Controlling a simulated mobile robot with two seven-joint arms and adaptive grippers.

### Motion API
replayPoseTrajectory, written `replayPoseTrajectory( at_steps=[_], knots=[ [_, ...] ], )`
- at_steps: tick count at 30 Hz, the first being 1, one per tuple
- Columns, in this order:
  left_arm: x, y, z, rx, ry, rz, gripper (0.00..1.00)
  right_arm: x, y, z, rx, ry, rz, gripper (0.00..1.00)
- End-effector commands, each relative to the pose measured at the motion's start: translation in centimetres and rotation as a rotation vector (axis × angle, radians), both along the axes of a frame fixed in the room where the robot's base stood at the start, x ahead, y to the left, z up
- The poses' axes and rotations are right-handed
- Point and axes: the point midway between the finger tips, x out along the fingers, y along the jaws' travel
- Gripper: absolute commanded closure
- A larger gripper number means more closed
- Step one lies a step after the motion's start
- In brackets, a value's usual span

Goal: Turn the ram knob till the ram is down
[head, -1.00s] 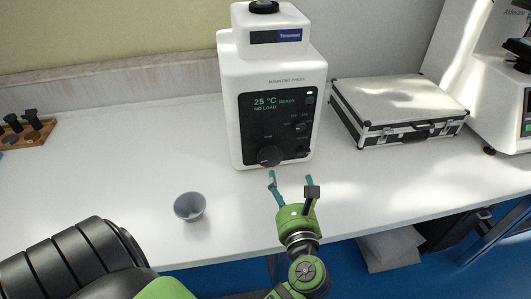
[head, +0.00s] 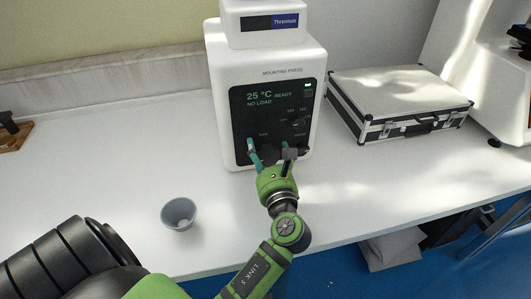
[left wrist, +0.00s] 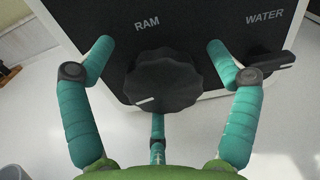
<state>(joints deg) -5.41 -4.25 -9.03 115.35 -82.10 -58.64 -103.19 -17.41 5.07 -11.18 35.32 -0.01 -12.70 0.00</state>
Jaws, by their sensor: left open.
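The white mounting press (head: 218,95) stands at the back of the bench, its black panel reading 25 °C, READY, NO LOAD. In the left wrist view the black ram knob (left wrist: 165,82), scalloped with a white mark at its lower left, sits below the RAM label (left wrist: 147,23). My left gripper (head: 268,150) is open in front of the panel. Its teal fingers stand on either side of the knob, with gaps visible, and a third finger is below. In the head view the gripper largely hides the knob. My right gripper is not in view.
A black WATER lever (left wrist: 268,65) lies close to the right finger. A grey cup (head: 179,213) stands on the bench at front left. A silver case (head: 400,95) is right of the press. The bench (head: 100,160) left of the press is largely clear.

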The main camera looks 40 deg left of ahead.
Motion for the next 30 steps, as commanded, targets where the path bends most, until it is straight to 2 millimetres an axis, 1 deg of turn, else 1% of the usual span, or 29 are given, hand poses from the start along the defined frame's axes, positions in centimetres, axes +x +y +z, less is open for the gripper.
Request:
replayPoseTrajectory(
  at_steps=[4,5,6,8,9,20,30],
  knots=[
    [0.0,0.0,0.0,0.000,0.000,0.000,0.12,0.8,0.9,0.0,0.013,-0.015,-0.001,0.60],
    [0.0,0.0,0.0,0.000,0.000,0.000,0.20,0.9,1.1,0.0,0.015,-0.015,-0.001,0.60],
    [0.0,0.0,0.0,0.000,0.000,0.000,0.36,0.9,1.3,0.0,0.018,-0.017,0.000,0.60],
    [0.0,0.0,0.0,0.000,0.000,0.000,0.60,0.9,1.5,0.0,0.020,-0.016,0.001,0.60],
    [0.0,0.0,0.0,0.001,-0.001,-0.001,0.66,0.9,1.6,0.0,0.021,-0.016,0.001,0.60],
    [0.0,0.0,0.4,-0.013,-0.031,-0.001,0.66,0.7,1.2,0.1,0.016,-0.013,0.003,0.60],
    [0.0,0.2,0.6,-0.141,-0.189,-0.002,0.66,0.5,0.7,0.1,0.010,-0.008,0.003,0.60]
  ],
)
